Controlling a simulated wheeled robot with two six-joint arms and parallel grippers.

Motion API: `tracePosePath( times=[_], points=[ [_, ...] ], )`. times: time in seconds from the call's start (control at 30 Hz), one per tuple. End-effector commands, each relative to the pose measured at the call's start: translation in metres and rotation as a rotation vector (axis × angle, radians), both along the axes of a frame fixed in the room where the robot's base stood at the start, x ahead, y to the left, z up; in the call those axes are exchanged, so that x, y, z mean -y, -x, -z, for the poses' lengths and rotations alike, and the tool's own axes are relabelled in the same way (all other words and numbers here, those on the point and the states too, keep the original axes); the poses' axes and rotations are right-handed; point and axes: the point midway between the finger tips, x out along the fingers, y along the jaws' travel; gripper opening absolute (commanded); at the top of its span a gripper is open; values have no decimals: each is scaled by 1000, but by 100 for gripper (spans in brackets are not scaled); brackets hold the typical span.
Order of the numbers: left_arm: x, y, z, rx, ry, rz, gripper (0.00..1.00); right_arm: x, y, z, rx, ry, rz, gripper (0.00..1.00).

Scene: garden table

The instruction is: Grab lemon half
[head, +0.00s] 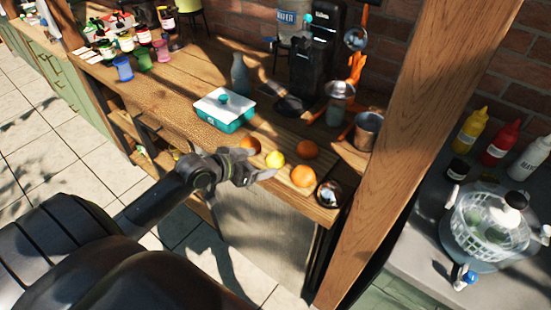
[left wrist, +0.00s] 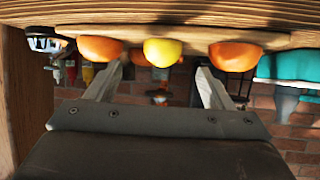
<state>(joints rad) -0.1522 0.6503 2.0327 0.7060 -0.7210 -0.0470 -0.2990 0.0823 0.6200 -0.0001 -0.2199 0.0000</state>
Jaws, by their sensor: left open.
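The yellow lemon half (head: 275,159) lies on the wooden counter among orange citrus pieces, close to the front edge. In the left wrist view, which looks upside down, the lemon half (left wrist: 163,52) sits centred, beyond and between the two fingers. My left gripper (head: 262,170) is open and empty just in front of the lemon half, near the counter's edge. The left gripper (left wrist: 160,70) shows its fingers apart, with nothing between them. My right gripper is not in view.
Orange pieces (head: 250,145), (head: 307,149) and (head: 303,176) surround the lemon half. A teal box with a white lid (head: 225,110) stands to the left.

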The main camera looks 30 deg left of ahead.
Motion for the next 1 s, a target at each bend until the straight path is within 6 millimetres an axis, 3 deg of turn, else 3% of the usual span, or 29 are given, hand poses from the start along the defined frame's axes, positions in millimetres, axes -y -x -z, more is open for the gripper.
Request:
tracePosePath(
  times=[0.17, 0.5, 0.83, 1.0],
  points=[
    [1, -8, 3, 0, 2, -1, 75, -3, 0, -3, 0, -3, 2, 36],
    [8, -41, 23, 1, 3, -1, 75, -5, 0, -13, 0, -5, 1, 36],
    [9, -46, 28, 0, 0, 0, 75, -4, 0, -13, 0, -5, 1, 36],
    [9, -46, 28, 0, 0, 0, 56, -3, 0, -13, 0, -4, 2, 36]
  ],
)
